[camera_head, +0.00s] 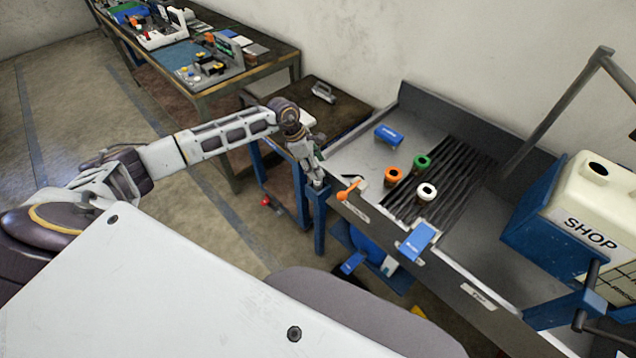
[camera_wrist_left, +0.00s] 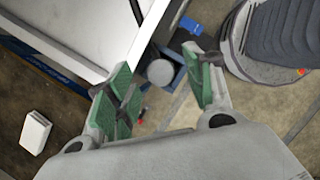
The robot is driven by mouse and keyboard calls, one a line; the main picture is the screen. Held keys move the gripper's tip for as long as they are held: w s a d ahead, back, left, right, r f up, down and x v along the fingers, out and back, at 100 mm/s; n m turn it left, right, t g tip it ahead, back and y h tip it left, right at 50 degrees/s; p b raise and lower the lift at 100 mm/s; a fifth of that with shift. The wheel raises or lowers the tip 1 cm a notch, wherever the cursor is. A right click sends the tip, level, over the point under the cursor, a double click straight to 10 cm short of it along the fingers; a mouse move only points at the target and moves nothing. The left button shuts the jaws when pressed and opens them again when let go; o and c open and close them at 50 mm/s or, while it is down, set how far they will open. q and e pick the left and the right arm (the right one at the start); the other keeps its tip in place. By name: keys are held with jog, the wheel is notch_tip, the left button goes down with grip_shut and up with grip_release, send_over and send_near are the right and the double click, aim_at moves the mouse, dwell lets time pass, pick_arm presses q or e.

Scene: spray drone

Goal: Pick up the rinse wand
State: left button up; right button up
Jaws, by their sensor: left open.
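An orange piece (camera_head: 347,190) sits at the left front corner of the grey sink bench (camera_head: 350,150), just right of my left gripper. It may be part of the rinse wand, but I cannot tell; no full wand shows clearly. My left gripper (camera_head: 317,181) points down beside that corner. The wrist view shows its green-padded fingers (camera_wrist_left: 163,88) spread apart with nothing between them. My right gripper is in neither view.
Orange (camera_head: 393,175), green (camera_head: 422,163) and white (camera_head: 427,191) ring-like pieces and a blue block (camera_head: 388,135) are on the bench. A blue piece (camera_head: 418,241) is at its front edge. A cream SHOP tank (camera_head: 597,190) stands right. A small table (camera_head: 340,105) stands behind my left gripper.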

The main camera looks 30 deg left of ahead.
aim_at(318, 183)
pick_arm(q)
jog(key=shift+x, duration=1.4)
jog(key=shift+s, duration=0.1)
jog(key=shift+c, duration=0.2)
grip_shut()
